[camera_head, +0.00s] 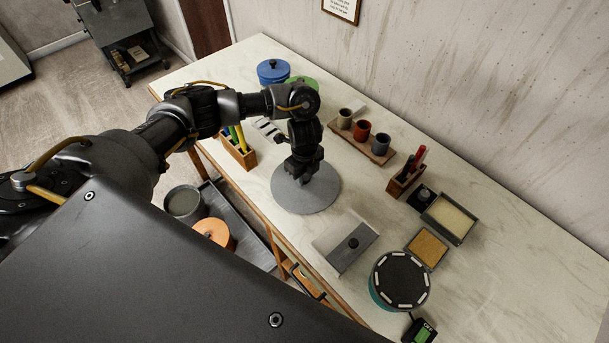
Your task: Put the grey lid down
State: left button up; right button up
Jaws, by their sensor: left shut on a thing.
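The grey lid (306,199) is a flat round disc near the front edge of the pale table, in the middle of the head view. My left gripper (303,176) points down over its centre and is shut on it; the fingers hide the part they hold. I cannot tell whether the lid touches the tabletop or hangs just above it. My right gripper is not in view.
Right of the lid are a grey box with a black knob (351,243) and a dark-topped round turntable (401,279). Behind stands a wooden rack of cups (362,139). A pen holder (238,152) is at left. A grey pot (184,202) stands on a lower tray.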

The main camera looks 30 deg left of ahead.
aim_at(305, 176)
pick_arm(q)
jog(key=shift+w, duration=0.1)
jog(key=shift+f, duration=0.15)
jog(key=o, duration=0.8)
jog(key=shift+o, duration=1.2)
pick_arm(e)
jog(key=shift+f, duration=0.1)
pick_arm(q)
jog(key=shift+r, duration=0.25)
notch_tip(305, 176, up, 12)
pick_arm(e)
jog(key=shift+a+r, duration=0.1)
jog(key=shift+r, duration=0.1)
